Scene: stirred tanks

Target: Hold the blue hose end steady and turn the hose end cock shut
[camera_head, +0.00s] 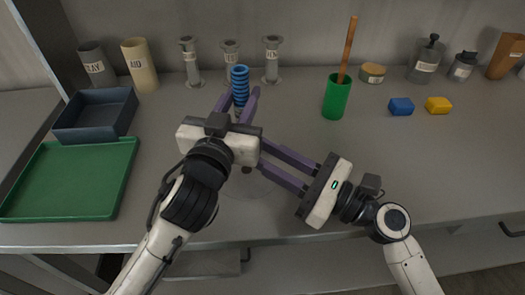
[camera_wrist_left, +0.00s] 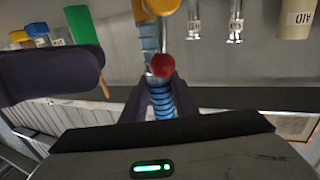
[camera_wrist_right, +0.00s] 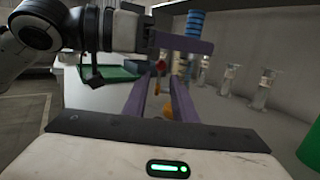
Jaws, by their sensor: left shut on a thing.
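The ribbed blue hose end (camera_head: 240,84) stands up between the purple fingers of my left gripper (camera_head: 238,104), which is shut on it. In the left wrist view the blue hose (camera_wrist_left: 161,103) lies between the fingertips, with a round red part (camera_wrist_left: 162,66) and an orange part (camera_wrist_left: 157,6) in line with it. They look like parts of the cock; its setting cannot be told. My right gripper (camera_head: 262,152) comes in from the right, its fingers apart and empty. In the right wrist view the red part (camera_wrist_right: 161,66) and orange part (camera_wrist_right: 168,112) show through the finger gap.
A faint clear round rim (camera_head: 245,190) shows below the grippers. A green tray (camera_head: 70,180) and a dark bin (camera_head: 95,113) stand left. A green cup (camera_head: 337,98) with a wooden stick, blue block (camera_head: 401,106) and yellow block (camera_head: 438,105) stand right. Labelled vessels line the back.

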